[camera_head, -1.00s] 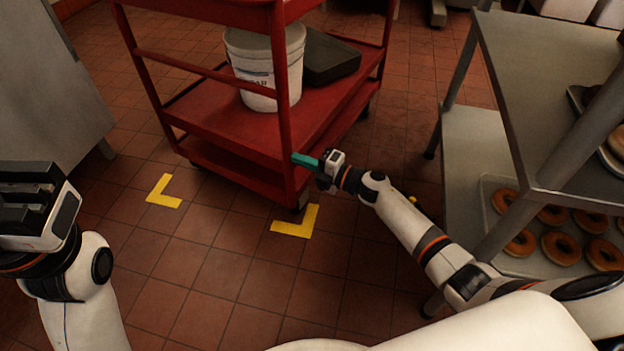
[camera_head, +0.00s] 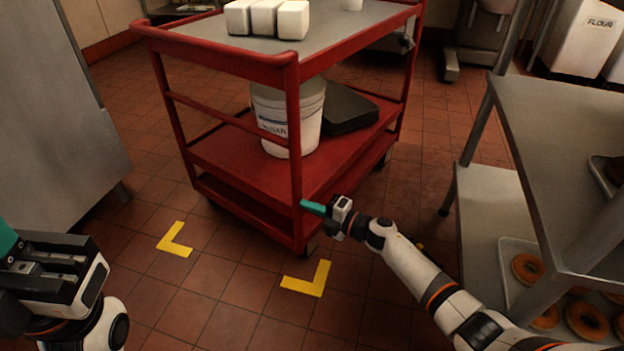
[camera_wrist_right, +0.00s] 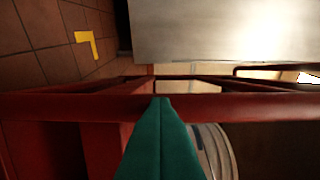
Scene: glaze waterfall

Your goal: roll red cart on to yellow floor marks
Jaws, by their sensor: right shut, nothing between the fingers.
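The red cart (camera_head: 245,165) stands upright just behind two L-shaped yellow floor marks, a left one (camera_head: 175,240) and a right one (camera_head: 307,279). Its near corner caster is just beyond the right mark; the far wheels are mostly hidden. My right gripper (camera_head: 313,207) is shut and empty, its teal fingertips at the cart's near corner post. In the right wrist view the shut fingers (camera_wrist_right: 162,135) point at a red cart bar; whether they touch cannot be told. My left gripper (camera_head: 10,250) is at the left edge, partly cut off, away from the cart.
The cart carries white blocks (camera_head: 267,18) on top and a white bucket (camera_head: 288,118) and dark bin (camera_head: 347,108) below. A steel table (camera_head: 560,150) with doughnuts stands right, a steel cabinet (camera_head: 55,110) left. The tiled floor in front is clear.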

